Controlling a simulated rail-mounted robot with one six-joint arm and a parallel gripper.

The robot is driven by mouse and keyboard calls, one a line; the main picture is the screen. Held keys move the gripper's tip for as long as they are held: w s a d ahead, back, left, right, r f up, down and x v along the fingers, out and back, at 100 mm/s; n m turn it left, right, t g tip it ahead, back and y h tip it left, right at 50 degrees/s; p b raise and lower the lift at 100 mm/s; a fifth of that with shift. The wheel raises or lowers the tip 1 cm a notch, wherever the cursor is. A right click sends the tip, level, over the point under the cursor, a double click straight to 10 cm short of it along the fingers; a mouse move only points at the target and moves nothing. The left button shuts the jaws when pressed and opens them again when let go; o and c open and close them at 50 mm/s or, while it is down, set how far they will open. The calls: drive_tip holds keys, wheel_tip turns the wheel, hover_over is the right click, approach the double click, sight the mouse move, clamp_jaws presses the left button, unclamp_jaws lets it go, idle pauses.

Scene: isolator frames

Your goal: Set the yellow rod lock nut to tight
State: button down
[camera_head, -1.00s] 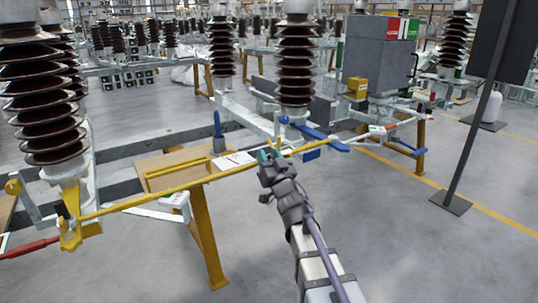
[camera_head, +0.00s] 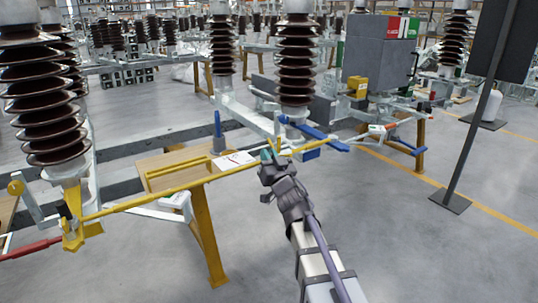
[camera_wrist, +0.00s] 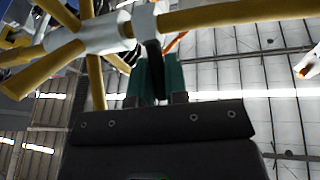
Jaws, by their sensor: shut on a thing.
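The yellow rod (camera_head: 165,196) runs from the yellow bracket at the lower left up to the right, beneath the brown insulators. My gripper (camera_head: 268,155) is at the rod's right part. In the wrist view the rod (camera_wrist: 225,15) crosses the top, with a pale metal nut-like collar (camera_wrist: 144,22) on it. My gripper's teal fingers (camera_wrist: 155,78) reach up to just below this collar, shut on a dark piece (camera_wrist: 153,55) there. The fingertips partly hide the contact, and I cannot tell how tight the nut is.
A wooden table (camera_head: 165,170) with a yellow frame stands left of my arm. A blue lever (camera_head: 325,138) lies to the right of my gripper. A dark panel on a post (camera_head: 470,130) stands at the right. The floor at the right front is clear.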

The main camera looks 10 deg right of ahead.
drive_tip(key=g+p, duration=0.1)
drive_tip(key=p, duration=0.1)
drive_tip(key=r+g+p, duration=0.1)
drive_tip(key=p, duration=0.1)
drive_tip(key=shift+w+a+r+n+g, duration=0.1)
drive_tip(key=shift+w+r+n+g, duration=0.15)
drive_tip(key=shift+w+n+g, duration=0.1)
drive_tip(key=g+p, duration=0.1)
drive_tip(key=p, duration=0.1)
drive_tip(key=w+g+p, duration=0.1)
drive_tip(key=p, duration=0.1)
drive_tip(key=shift+a+r+h, duration=0.15)
drive_tip(key=shift+r+h, duration=0.05)
drive_tip(key=shift+h, duration=0.1)
drive_tip(key=g+p, duration=0.1)
drive_tip(key=p, duration=0.1)
drive_tip(key=g+p, duration=0.1)
drive_tip(key=shift+w+a+n+h+p, duration=0.15)
drive_tip(key=shift+w+n+h+p, duration=0.15)
drive_tip(key=shift+w+n+p, duration=0.1)
drive_tip(key=shift+w+a+f+g+p, duration=0.15)
drive_tip(key=shift+w+f+g+p, duration=0.1)
drive_tip(key=shift+g+p, duration=0.6)
drive_tip(key=shift+f, duration=0.1)
drive_tip(key=c, duration=1.2)
unclamp_jaws()
drive_tip(key=shift+o, duration=0.2)
